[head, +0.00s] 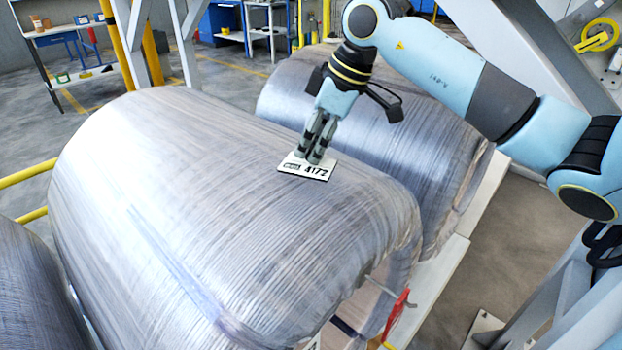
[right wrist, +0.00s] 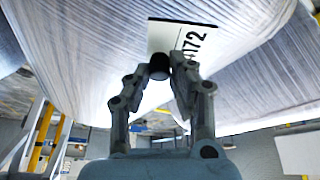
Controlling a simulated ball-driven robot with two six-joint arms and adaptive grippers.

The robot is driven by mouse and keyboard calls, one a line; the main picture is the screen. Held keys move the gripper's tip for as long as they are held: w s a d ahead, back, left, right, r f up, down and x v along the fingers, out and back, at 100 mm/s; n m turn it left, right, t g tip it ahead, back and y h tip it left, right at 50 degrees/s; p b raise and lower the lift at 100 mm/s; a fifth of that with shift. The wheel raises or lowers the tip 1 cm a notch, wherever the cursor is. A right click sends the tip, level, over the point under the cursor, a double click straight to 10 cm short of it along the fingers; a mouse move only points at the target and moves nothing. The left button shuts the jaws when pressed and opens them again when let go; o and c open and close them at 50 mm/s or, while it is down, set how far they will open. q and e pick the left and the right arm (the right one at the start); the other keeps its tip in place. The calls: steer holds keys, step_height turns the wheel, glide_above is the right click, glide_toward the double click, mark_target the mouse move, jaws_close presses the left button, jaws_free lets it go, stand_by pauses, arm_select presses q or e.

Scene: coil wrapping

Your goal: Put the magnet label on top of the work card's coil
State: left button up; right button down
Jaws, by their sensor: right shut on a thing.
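The magnet label (head: 308,167) is a small white plate with the dark number 4172. It lies at the top of the large wrapped coil (head: 190,200) in the middle of the head view. I cannot tell whether it touches the wrap. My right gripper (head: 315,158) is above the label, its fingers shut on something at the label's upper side. In the right wrist view the fingers (right wrist: 170,72) close around a dark knob in front of the label (right wrist: 185,38), hiding part of it. The work card is not clearly seen. My left gripper is not in view.
A second wrapped coil (head: 390,130) stands close behind on the right, and part of another (head: 35,290) shows at lower left. A red-handled tool (head: 398,312) is at the coil's front end. Yellow rails (head: 28,173) run at left.

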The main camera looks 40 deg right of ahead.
step_height(320, 180, down, 2)
steer(key=shift+f, duration=2.1)
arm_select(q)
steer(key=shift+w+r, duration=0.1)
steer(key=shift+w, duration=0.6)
arm_select(e)
steer(key=c, duration=1.2)
jaws_free()
steer(key=shift+f, duration=0.1)
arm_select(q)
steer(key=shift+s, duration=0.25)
arm_select(e)
steer(key=shift+o, duration=0.2)
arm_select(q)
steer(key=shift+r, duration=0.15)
arm_select(e)
steer(key=v, duration=1.2)
